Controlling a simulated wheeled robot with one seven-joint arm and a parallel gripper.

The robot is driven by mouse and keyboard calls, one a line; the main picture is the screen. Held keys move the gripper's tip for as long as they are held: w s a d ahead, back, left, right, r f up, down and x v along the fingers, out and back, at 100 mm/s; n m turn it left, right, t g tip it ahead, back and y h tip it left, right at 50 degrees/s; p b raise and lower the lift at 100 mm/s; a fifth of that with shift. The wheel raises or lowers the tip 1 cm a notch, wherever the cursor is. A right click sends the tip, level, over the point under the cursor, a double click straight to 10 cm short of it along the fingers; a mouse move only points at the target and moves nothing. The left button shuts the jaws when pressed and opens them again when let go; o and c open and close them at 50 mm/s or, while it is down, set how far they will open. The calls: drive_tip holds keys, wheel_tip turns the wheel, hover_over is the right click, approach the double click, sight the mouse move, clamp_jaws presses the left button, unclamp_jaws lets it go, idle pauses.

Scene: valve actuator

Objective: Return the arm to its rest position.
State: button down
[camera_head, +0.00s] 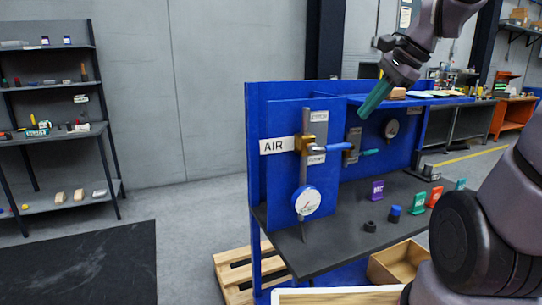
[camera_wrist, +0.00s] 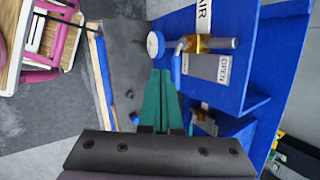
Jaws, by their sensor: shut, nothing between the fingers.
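My gripper (camera_head: 374,101) hangs tilted down from my arm at the upper right in the head view, above and in front of the blue panel. Its green fingers are together and empty; they also show in the wrist view (camera_wrist: 161,100). The blue valve stand (camera_head: 268,190) carries the AIR label (camera_head: 279,145), a brass valve (camera_head: 303,144) with a blue handle (camera_head: 336,147), and a round white gauge (camera_head: 307,201). The gauge also shows in the wrist view (camera_wrist: 155,44). In the head view the fingers appear clear of the valve and handle.
A second valve (camera_head: 353,146) and gauge (camera_head: 391,129) sit on the panel's right part. The dark bench (camera_head: 335,237) holds small coloured tags and two caps (camera_head: 370,226). A wooden box (camera_head: 398,262) stands below.

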drive_tip(key=s+d+r+n+t+h, duration=0.2)
drive_tip(key=s+n+h, duration=0.1)
drive_tip(key=s+n, duration=0.4)
drive_tip(key=shift+s+d+r+n+t, duration=0.3)
drive_tip(key=shift+d+n+t, duration=0.1)
drive_tip(key=shift+n, duration=1.1)
